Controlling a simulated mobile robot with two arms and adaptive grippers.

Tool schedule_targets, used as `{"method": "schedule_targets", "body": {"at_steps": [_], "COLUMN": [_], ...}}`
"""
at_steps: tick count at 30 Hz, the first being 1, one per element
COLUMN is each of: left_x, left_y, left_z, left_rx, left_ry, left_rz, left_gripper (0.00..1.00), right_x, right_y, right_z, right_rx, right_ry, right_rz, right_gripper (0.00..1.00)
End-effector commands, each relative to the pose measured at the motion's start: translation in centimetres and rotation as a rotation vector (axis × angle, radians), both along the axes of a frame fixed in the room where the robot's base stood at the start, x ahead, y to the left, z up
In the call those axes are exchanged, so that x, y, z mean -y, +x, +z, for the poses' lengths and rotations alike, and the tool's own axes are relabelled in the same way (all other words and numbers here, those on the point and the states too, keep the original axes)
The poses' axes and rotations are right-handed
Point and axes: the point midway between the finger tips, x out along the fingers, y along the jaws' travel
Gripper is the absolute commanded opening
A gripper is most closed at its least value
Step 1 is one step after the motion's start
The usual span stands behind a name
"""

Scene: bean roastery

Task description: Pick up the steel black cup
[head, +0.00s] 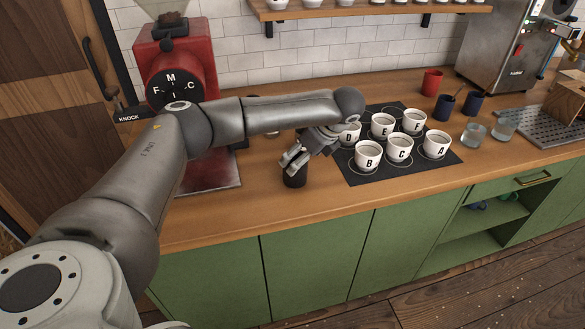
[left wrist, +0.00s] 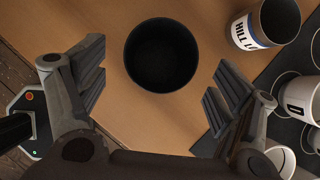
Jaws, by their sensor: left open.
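The black cup (head: 294,179) stands upright on the wooden counter, left of the dark mat, partly hidden by my left gripper in the head view. In the left wrist view the black cup (left wrist: 161,55) shows from above, its round mouth dark inside. My left gripper (head: 293,160) is at the cup in the head view. In the left wrist view my left gripper (left wrist: 157,88) is open, one finger to each side and somewhat short of the cup, with nothing between the fingertips. My right gripper is not in view.
A labelled cup (left wrist: 264,24) stands close right of the black cup. White lettered cups (head: 368,156) stand on a dark mat (head: 363,178) to the right. A red grinder (head: 172,65) is at the left. The counter's front edge (head: 300,219) is near.

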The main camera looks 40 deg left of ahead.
Motion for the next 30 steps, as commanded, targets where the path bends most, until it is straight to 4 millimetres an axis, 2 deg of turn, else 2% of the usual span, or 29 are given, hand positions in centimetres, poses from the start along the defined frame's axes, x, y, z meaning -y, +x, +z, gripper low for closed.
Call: {"method": "schedule_targets", "body": {"at_steps": [1,3,5,8,15,19,25,26,30], "left_x": [-0.5,-0.8,-1.0,-1.5,-3.3,-3.8,-3.8,-3.8,-3.8], "left_y": [0.0,0.1,0.1,0.1,0.3,0.4,0.4,0.4,0.4], "left_z": [-0.6,-1.2,-1.5,-2.1,-5.1,-6.0,-6.1,-6.1,-6.1], "left_rx": [-0.001,0.0,0.0,0.0,0.0,0.002,0.003,0.003,0.003], "left_ry": [0.001,0.001,0.001,0.002,0.002,0.002,0.001,0.001,0.001], "left_rz": [0.003,0.002,0.002,0.004,0.004,0.001,0.001,0.001,0.001], "left_gripper": [0.86,0.86,0.86,0.86,0.86,0.86,0.86,0.84,0.66], "right_x": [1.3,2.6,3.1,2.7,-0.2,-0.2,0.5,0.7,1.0], "right_y": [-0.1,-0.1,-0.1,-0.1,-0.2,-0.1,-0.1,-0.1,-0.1], "right_z": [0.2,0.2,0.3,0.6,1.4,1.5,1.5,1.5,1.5], "right_rx": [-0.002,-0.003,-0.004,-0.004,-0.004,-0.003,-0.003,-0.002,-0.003], "right_ry": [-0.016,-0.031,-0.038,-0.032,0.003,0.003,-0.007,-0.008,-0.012], "right_rz": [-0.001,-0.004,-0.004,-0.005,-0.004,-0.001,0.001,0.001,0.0], "right_gripper": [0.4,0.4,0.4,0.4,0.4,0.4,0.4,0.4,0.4]}}
